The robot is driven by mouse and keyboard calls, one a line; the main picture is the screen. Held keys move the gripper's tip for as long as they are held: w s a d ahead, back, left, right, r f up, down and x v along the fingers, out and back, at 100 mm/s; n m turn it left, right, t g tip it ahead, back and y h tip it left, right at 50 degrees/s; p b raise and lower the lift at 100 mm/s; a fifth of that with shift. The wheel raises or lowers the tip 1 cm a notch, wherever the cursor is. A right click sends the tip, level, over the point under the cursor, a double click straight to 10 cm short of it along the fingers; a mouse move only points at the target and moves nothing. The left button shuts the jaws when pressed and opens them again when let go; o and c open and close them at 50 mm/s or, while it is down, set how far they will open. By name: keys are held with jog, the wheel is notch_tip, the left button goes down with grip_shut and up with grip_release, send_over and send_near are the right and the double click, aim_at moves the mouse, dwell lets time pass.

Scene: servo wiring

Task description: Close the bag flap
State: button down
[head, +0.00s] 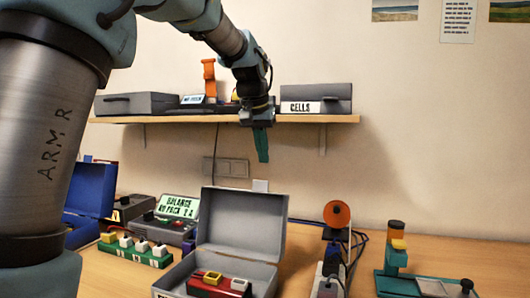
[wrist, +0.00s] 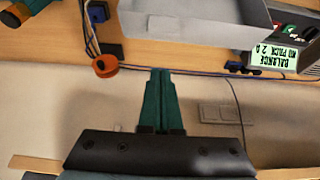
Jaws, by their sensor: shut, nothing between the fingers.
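No soft bag shows clearly. A grey case (head: 242,220) with its lid standing open is on the table in the head view, holding a red block (head: 215,284) with yellow and white connectors. Its grey lid also shows at the top of the wrist view (wrist: 200,25). A blue case (head: 90,190) with a raised lid is at the left edge, partly hidden by my arm. My gripper (head: 262,158), with teal fingers, is shut and empty, in the air above the grey case near the shelf. Its fingertips (wrist: 161,72) are together in the wrist view, apart from the lid.
A wall shelf (head: 230,118) bears grey boxes and a CELLS label. A charger (head: 165,222) and a green connector block (head: 136,250) stand left of the grey case. An orange spool (head: 337,214), cables and a teal device (head: 420,284) stand right.

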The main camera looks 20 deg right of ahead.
notch_tip(320, 180, down, 5)
jog(key=shift+f+p, duration=0.1)
jog(key=shift+p, duration=0.85)
jog(key=shift+s+a, duration=0.4)
jog(key=shift+a+f, duration=0.1)
